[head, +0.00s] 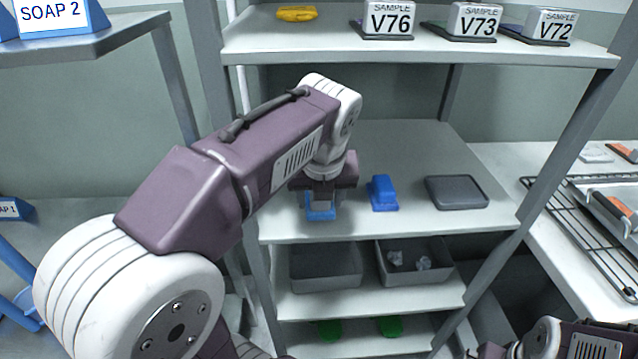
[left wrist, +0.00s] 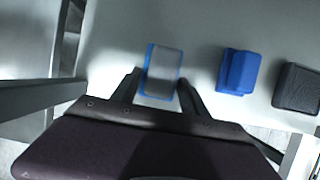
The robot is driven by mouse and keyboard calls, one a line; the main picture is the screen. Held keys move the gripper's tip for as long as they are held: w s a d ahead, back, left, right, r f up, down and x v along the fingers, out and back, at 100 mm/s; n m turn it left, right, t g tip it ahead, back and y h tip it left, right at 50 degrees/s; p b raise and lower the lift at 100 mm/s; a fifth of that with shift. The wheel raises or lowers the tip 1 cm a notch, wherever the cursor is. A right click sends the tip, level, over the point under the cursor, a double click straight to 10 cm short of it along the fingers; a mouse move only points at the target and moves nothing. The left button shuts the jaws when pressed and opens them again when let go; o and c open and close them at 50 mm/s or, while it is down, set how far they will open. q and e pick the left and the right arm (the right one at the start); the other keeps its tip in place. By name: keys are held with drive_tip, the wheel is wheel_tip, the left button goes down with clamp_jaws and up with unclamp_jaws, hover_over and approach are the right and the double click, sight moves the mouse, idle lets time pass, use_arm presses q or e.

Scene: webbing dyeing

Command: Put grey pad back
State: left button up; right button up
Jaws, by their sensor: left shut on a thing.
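The grey pad (left wrist: 164,68) shows between my left fingers in the left wrist view. A blue edge (head: 320,215) shows around and below it, at the left end of the middle shelf in the head view. My left gripper (left wrist: 159,78) points down and is shut on the grey pad, low over the shelf board. The pad is mostly hidden by the gripper in the head view, and I cannot tell whether it touches the blue piece or the shelf.
A blue block (head: 382,193) and a dark grey tray (head: 456,192) stand to the right on the middle shelf (head: 420,150). Grey bins (head: 325,268) are below. Sample holders (head: 388,20) and a yellow item (head: 296,13) are above. A wire rack (head: 570,235) is at right.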

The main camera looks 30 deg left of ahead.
use_arm(q)
drive_tip(key=w+a, duration=0.2)
drive_tip(key=shift+w, duration=0.4)
drive_tip(key=shift+d+f+b, duration=0.1)
drive_tip(key=shift+f+b, duration=0.65)
drive_tip(key=shift+f, duration=0.2)
drive_tip(key=shift+r, duration=0.15)
drive_tip(key=shift+s+r, duration=0.1)
drive_tip(key=o, duration=1.2)
drive_tip(key=shift+f, duration=0.2)
drive_tip(key=shift+r, duration=0.1)
